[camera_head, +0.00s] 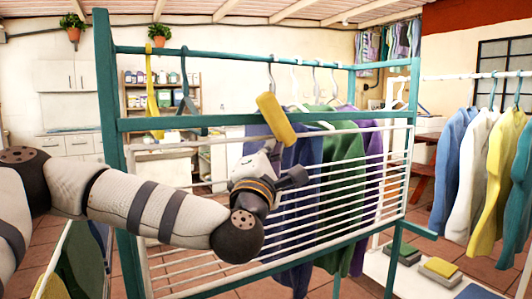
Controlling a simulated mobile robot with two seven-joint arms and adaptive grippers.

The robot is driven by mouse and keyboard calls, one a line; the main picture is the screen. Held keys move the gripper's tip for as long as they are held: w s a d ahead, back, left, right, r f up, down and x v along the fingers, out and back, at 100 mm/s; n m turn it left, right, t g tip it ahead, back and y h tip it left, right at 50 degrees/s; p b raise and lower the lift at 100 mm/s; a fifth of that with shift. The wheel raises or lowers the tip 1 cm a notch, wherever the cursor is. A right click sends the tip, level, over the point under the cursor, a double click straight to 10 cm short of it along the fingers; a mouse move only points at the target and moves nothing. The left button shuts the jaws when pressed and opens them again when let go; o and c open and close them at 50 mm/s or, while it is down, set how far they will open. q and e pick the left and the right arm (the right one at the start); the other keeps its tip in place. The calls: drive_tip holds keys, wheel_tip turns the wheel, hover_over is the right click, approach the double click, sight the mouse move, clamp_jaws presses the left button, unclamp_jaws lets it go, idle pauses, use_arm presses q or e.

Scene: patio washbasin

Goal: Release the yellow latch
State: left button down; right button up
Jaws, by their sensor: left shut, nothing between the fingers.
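The yellow latch (275,117) is a thick yellow bar, tilted, crossing the teal upper rail (215,122) of the drying frame near its middle. My left gripper (268,150) is just below the latch's lower end, in front of the white rack. It is shut and empty. My wrist and the gripper's own body hide much of the fingers, and I cannot tell whether they touch the latch. My right gripper is not in view.
A white slatted rack (340,190) fills the teal frame, with hanging clothes (345,150) behind it. A yellow hanger (152,92) hangs on the top bar at left. More garments (490,170) hang at right. Folded cloths (438,268) lie low at right.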

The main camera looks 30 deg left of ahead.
use_arm(q)
drive_tip(key=shift+w+d+f+n, duration=0.2)
drive_tip(key=shift+w+d, duration=0.15)
drive_tip(key=shift+w, duration=0.2)
drive_tip(key=shift+w+d+f+n, duration=0.1)
drive_tip(key=shift+w+d+n, duration=0.15)
drive_tip(key=shift+w, duration=0.3)
drive_tip(key=shift+w+d, duration=0.1)
drive_tip(key=shift+w, duration=0.05)
idle(0.9)
